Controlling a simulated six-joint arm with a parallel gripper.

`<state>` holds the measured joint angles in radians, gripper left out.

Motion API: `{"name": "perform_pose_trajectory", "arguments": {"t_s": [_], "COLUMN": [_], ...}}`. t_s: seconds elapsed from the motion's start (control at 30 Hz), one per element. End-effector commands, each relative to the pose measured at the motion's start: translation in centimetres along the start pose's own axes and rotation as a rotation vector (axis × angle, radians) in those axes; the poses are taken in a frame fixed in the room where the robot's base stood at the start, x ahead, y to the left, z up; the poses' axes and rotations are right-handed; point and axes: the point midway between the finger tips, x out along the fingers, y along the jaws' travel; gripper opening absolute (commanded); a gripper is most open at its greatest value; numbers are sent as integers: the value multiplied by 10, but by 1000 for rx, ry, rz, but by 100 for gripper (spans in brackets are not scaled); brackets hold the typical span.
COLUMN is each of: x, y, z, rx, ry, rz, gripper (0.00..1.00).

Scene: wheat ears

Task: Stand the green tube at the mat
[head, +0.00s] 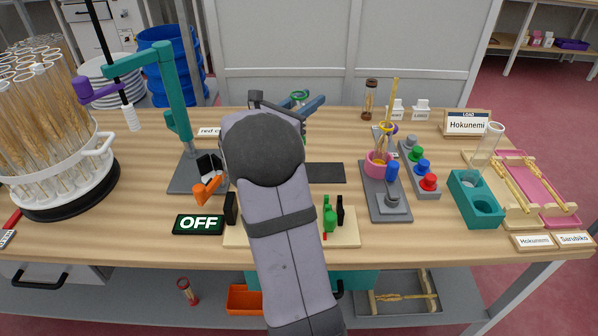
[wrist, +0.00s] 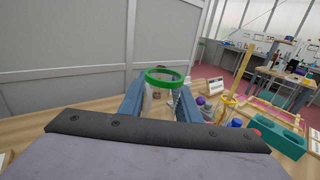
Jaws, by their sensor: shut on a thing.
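The green tube (wrist: 163,97) is clear with a green rim and sits between the two blue-grey fingers of my gripper (wrist: 160,104) in the wrist view. Its rim faces up, and its lower part is hidden by my gripper. In the head view the green rim of the tube (head: 299,94) shows just beyond my arm, between the fingers of my gripper (head: 300,106). A dark flat mat (head: 325,173) lies on the table nearer than the tube, partly covered by my arm. I cannot tell how high the tube's base is.
A teal stand (head: 178,100) and an OFF sign (head: 198,224) are left of my arm. To the right are a stand with a pink ring (head: 376,168), a grey strip of coloured knobs (head: 420,170) and a teal block (head: 476,200). A brown-capped tube (head: 370,100) stands at the back.

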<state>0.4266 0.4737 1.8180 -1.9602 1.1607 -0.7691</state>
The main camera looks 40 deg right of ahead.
Motion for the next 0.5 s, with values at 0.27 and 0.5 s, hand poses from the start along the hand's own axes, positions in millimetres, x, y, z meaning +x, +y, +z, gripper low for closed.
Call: {"name": "perform_pose_trajectory", "arguments": {"t_s": [0.27,0.5], "x": [1,1], "y": [-1,-1], "z": [-17,-52], "rx": [-4,-3], "ry": [0,0], "rz": [-1,0], "gripper": [0,0]}}
